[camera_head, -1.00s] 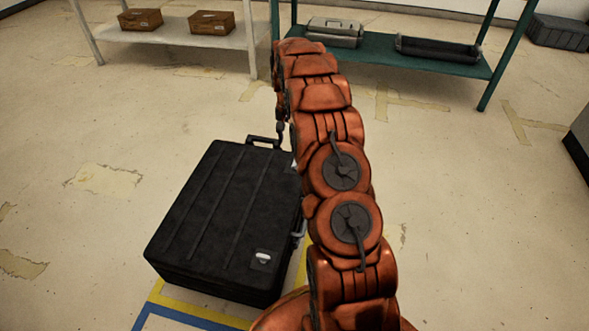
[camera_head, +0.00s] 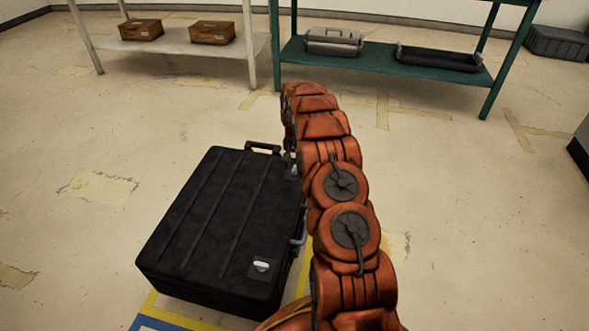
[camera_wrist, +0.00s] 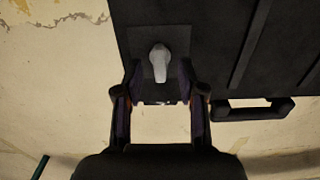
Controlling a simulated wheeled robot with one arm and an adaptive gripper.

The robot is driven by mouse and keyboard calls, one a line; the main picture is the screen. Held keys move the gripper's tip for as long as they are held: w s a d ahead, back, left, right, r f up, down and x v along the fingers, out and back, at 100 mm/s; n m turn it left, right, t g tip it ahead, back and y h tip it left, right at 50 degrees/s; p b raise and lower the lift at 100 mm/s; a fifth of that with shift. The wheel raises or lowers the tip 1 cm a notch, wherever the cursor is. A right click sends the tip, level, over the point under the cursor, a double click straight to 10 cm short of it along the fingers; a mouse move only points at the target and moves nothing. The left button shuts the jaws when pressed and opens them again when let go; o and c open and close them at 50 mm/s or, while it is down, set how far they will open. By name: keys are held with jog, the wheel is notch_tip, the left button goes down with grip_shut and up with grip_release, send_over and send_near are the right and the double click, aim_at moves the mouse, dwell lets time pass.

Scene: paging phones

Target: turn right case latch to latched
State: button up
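A black ribbed case (camera_head: 215,225) lies flat on the floor, left of my arm. A pale latch on a dark plate (camera_head: 261,266) sits at its near right corner. In the wrist view another grey latch (camera_wrist: 159,64) stands on a dark plate at the case's edge, its lever lying roughly along the line of my fingers. My gripper (camera_wrist: 158,84) is open, with one finger on each side of this latch's lower end; contact cannot be told.
A black handle (camera_head: 263,148) juts from the case's far edge and also shows in the wrist view (camera_wrist: 252,109). A grey handle (camera_head: 299,228) is on its right side. A white shelf (camera_head: 180,38) and a green shelf (camera_head: 385,70) stand behind. Floor around is clear.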

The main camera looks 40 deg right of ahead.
jog(key=shift+f, duration=0.7)
jog(key=shift+c, duration=0.2)
grip_shut()
